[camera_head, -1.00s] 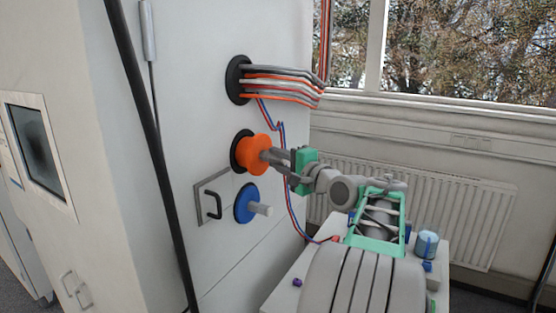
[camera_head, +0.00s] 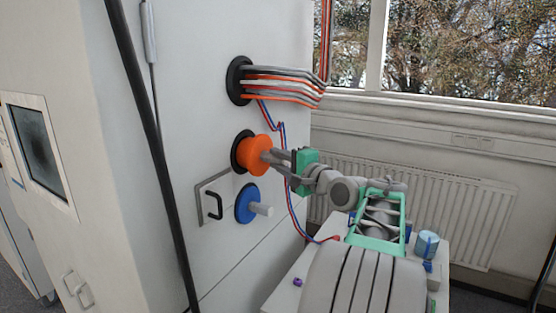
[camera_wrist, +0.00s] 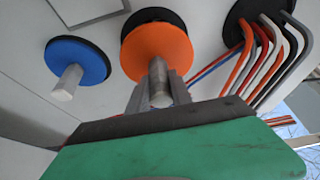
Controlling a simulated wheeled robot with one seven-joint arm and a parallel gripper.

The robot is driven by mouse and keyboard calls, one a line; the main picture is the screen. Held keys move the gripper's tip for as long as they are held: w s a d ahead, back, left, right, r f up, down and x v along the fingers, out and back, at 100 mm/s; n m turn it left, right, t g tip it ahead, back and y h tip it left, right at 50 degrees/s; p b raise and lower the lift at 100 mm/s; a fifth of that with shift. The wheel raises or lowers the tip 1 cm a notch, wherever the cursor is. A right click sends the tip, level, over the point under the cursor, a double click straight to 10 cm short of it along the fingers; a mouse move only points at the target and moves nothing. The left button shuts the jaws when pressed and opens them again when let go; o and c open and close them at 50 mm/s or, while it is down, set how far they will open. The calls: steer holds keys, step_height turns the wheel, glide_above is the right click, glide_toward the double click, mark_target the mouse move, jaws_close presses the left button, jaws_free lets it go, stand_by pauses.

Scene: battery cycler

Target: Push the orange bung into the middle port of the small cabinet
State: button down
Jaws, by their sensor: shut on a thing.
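The orange bung (camera_head: 256,155) is at the black-rimmed middle port (camera_head: 238,152) on the cabinet's side wall. It also shows in the wrist view (camera_wrist: 152,48), with the port's black rim (camera_wrist: 155,16) behind it. My gripper (camera_head: 270,157) is shut on the bung's grey stem (camera_wrist: 159,85); its fingers also show in the wrist view (camera_wrist: 158,92). The orange body covers most of the port opening, so I cannot tell how deep it sits.
A blue bung (camera_head: 246,204) with a grey stem fills the port below. Grey, red and orange cables (camera_head: 285,85) leave the port above. A thin red and blue cable pair (camera_head: 284,165) hangs close to my gripper. A black handle (camera_head: 214,206) and radiator (camera_head: 450,205) are nearby.

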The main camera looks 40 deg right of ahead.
mark_target(264, 161)
steer(key=shift+w+a+r+p, duration=0.1)
steer(key=shift+w+a+p, duration=0.15)
steer(key=shift+w, duration=0.5)
steer(key=shift+w+a+f+p, duration=0.1)
steer(key=shift+w+a+p, duration=0.2)
steer(key=shift+w, duration=0.45)
steer(key=shift+w+a+r+p, duration=0.1)
steer(key=shift+w+a+p, duration=0.15)
steer(key=shift+w, duration=0.5)
stand_by(1.2)
steer(key=c, duration=1.2)
jaws_free()
steer(key=shift+o, duration=0.6)
steer(key=shift+o, duration=0.2)
steer(key=o, duration=1)
steer(key=shift+o, duration=0.2)
steer(key=s+b, duration=0.2)
steer(key=s, duration=0.9)
steer(key=shift+a+b, duration=0.3)
